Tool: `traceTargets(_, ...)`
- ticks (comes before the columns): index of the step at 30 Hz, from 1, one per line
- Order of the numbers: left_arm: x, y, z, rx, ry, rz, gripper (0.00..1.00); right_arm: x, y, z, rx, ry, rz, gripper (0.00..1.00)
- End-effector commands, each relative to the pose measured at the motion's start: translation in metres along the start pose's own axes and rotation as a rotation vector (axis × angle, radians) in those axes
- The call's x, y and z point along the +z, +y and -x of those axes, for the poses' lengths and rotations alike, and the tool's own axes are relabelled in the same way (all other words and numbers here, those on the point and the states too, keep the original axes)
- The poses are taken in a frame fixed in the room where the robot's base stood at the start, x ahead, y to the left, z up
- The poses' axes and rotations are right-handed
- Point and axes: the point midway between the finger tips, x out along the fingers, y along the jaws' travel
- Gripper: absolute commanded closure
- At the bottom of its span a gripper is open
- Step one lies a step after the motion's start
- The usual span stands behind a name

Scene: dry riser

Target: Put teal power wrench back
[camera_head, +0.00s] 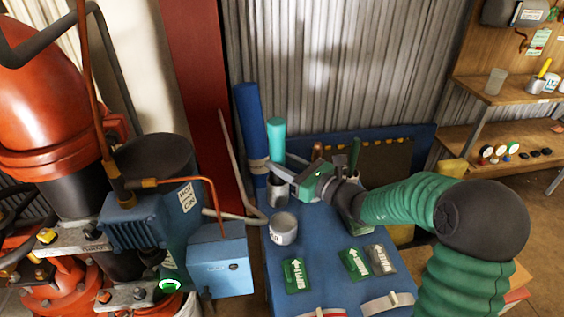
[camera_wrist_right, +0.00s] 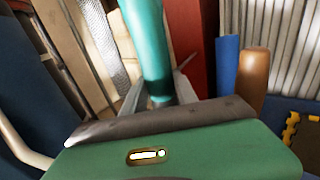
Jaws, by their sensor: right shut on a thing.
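The teal power wrench (camera_head: 276,143) shows as an upright teal cylinder at the back left of the blue bench. In the right wrist view the teal wrench (camera_wrist_right: 148,45) rises between the fingers. My right gripper (camera_head: 277,166) comes in from the right and is shut on it. A grey metal cup (camera_head: 276,190) stands just below the gripper. The wrench's lower end is hidden, so I cannot tell whether it is inside the cup.
The blue bench (camera_head: 318,249) carries a white labelled can (camera_head: 283,229) and several labelled tags. A tall blue cylinder (camera_head: 251,122) stands left of the wrench. A red column (camera_head: 199,90) and blue pump (camera_head: 150,218) are on the left. Shelves (camera_head: 500,94) stand at the far right.

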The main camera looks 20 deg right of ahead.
Motion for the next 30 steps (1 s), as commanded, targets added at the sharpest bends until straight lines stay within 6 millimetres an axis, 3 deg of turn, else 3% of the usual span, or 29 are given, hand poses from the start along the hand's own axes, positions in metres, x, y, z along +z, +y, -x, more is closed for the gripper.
traceTargets(18, 0.002, 0.0, -0.008, 0.0, 0.0, 0.0, 0.64, -0.009, 0.0, 0.0, 0.001, -0.004, 0.0, 1.0)
traceTargets(19, 0.002, 0.0, -0.007, 0.0, 0.0, 0.0, 0.64, -0.008, 0.0, 0.0, 0.001, -0.004, 0.0, 0.63)
traceTargets(24, 0.002, 0.0, -0.007, 0.0, 0.0, 0.0, 0.64, -0.008, -0.001, 0.0, 0.001, -0.002, 0.0, 0.41)
traceTargets(30, 0.002, 0.0, -0.007, 0.0, 0.0, 0.0, 0.64, -0.009, -0.001, 0.0, 0.001, -0.001, -0.001, 0.4)
